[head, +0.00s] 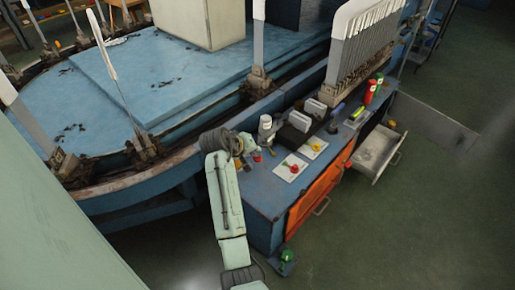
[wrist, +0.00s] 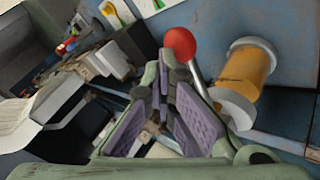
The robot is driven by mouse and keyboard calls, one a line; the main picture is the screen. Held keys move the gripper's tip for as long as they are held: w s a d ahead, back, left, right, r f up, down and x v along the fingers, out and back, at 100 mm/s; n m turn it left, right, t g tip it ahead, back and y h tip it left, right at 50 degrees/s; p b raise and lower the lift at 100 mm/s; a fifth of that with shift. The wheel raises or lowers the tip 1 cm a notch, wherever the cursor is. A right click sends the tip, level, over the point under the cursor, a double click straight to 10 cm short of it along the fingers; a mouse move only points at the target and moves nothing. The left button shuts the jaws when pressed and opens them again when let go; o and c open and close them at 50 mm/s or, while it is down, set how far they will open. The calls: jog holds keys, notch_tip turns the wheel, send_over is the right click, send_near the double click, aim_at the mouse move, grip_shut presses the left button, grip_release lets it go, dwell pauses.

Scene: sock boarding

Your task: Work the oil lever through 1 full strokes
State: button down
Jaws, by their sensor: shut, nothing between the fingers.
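The oil lever shows in the wrist view as a red ball knob (wrist: 180,44) on a thin metal rod (wrist: 199,80). A yellow oil reservoir (wrist: 245,75) with a pale cap lies just right of it. My gripper (wrist: 163,75) is shut and empty. Its tips appear just left of and below the knob in the picture; whether they touch the lever, I cannot tell. In the head view my gripper (head: 247,144) is over the near-left end of the blue bench, and a small red knob (head: 257,157) shows beside it. The lever's base is hidden.
The blue bench (head: 262,197) carries white cards with a red and a yellow item (head: 316,146), dark boxes and red bottles (head: 370,92). An open drawer (head: 377,150) juts out on the right. A large blue machine (head: 170,75) with upright white boards stands behind. Green floor is clear at right.

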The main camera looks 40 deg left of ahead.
jog(key=shift+a+r+p, duration=0.2)
jog(key=shift+r+p, duration=0.75)
jog(key=shift+r, duration=0.3)
jog(key=shift+a+r+p, duration=0.15)
jog(key=shift+r+p, duration=0.75)
jog(key=shift+r, duration=0.3)
jog(key=shift+a+r+p, duration=0.15)
jog(key=shift+r+p, duration=0.45)
jog(key=shift+r, duration=0.65)
jog(key=shift+a+r+p, duration=0.15)
jog(key=shift+r+p, duration=0.4)
jog(key=shift+r, duration=0.65)
